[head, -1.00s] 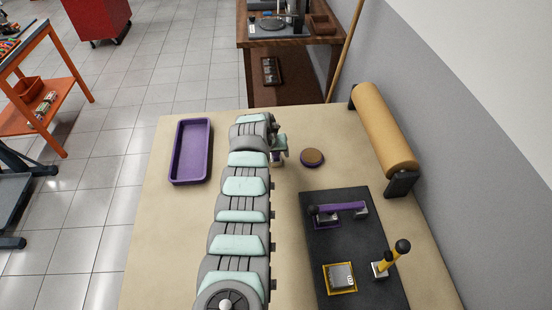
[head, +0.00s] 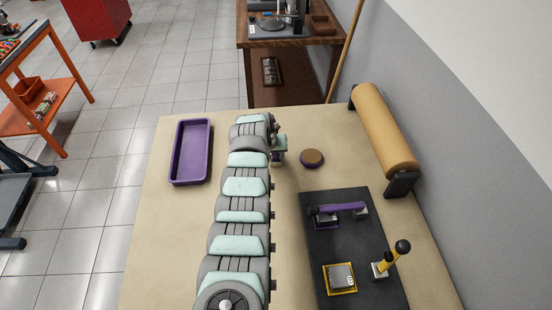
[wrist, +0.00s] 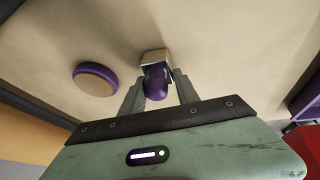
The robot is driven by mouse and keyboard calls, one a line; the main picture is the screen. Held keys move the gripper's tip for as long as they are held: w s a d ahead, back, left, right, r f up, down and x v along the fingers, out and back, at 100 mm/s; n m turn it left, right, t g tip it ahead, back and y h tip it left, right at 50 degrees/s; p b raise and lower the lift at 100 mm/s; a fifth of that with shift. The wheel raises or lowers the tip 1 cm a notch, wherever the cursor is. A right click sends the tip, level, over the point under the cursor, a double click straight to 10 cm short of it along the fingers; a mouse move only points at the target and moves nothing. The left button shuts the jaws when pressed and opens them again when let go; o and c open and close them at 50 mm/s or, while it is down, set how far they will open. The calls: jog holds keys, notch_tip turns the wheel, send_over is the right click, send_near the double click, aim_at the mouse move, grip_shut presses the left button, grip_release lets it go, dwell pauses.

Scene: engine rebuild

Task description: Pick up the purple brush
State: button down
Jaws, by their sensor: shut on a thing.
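In the wrist view, my gripper (wrist: 158,95) is shut on the purple brush (wrist: 156,84), with a finger on each side of its rounded purple handle. The brush's pale, squarish head (wrist: 153,58) points away from my palm, toward the tan tabletop. I cannot tell whether the head touches the table. In the head view my arm hides most of the gripper and the brush.
A round purple-rimmed pad (head: 312,158) lies near my gripper. A purple tray (head: 176,178) is at left on the table. A dark mat (head: 365,245) at right holds purple and yellow tools. A tan roll (head: 384,128) lines the right edge.

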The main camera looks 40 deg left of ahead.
notch_tip(320, 180, up, 20)
jog(key=p, duration=0.1)
jog(key=shift+p, duration=0.3)
dwell(0.3)
jog(key=c, duration=1.5)
grip_release()
grip_shut()
